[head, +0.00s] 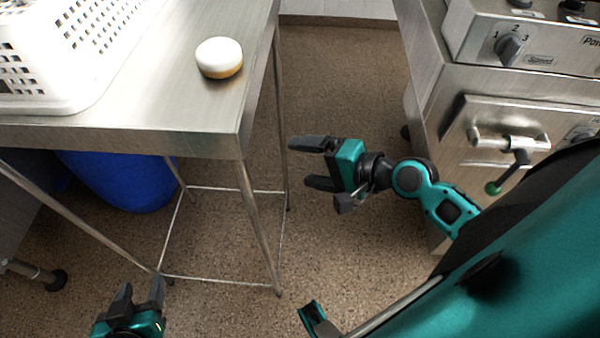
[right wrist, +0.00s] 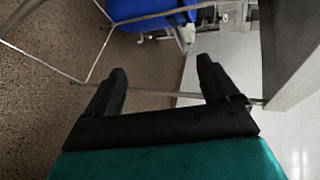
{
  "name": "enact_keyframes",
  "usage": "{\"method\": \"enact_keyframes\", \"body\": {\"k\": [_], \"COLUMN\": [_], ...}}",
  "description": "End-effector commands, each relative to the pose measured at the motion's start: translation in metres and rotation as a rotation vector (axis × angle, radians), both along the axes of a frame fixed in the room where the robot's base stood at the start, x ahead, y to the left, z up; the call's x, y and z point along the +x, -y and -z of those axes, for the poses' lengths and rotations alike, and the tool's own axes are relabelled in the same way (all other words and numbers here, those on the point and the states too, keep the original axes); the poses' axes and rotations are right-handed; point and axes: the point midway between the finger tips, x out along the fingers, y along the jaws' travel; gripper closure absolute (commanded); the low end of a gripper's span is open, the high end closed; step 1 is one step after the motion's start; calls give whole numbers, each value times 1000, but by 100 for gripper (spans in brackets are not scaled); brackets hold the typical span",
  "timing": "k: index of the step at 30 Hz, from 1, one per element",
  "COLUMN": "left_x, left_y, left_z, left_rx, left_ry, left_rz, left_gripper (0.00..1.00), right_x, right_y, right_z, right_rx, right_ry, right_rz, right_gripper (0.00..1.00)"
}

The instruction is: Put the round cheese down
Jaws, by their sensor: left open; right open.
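The round cheese (head: 219,57), white on top with a tan lower side, rests flat on the steel table (head: 190,110) near its right edge. My right gripper (head: 312,163) is open and empty, off the table's right side and apart from the cheese. It also shows in the right wrist view (right wrist: 160,82), with nothing between its fingers. My left gripper (head: 140,290) is open and empty at the bottom left, in front of the table. The cheese does not show in the right wrist view.
A white perforated basket (head: 75,50) stands on the table to the left of the cheese. A blue bin (head: 120,180) is under the table. A steel machine (head: 480,95) with a knob and a lever stands at the right. Speckled floor lies between table and machine.

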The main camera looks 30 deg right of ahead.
Motion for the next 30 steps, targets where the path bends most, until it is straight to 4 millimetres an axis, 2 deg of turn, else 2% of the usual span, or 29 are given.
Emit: {"method": "enact_keyframes", "body": {"k": [1, 3, 6, 9, 13, 18, 27, 30], "left_x": [0, 0, 0, 0, 0, 0, 0, 0], "left_y": [0, 0, 0, 0, 0, 0, 0, -1], "left_z": [0, 0, 0, 0, 0, 0, 0, -8], "left_rx": [0, 0, 0, 0, 0, 1, 1, 2], "left_ry": [0, 0, 0, 0, 0, 0, 0, 1], "left_rz": [0, 0, 0, 0, 0, -1, -1, -1], "left_gripper": [46, 46, 46, 46, 46, 46, 46, 46], "right_x": [-5, -12, -21, -29, -36, -40, -40, -40], "right_y": [-4, -9, -18, -27, -39, -46, -46, -45], "right_z": [16, 36, 58, 73, 82, 86, 86, 79], "right_rx": [-139, -358, -664, -932, -1185, -1338, -1353, -1354], "right_ry": [39, 104, 198, 283, 372, 429, 433, 431], "right_rz": [-32, -96, -209, -329, -458, -542, -550, -548], "right_gripper": [12, 12, 12, 12, 12, 12, 12, 12]}}
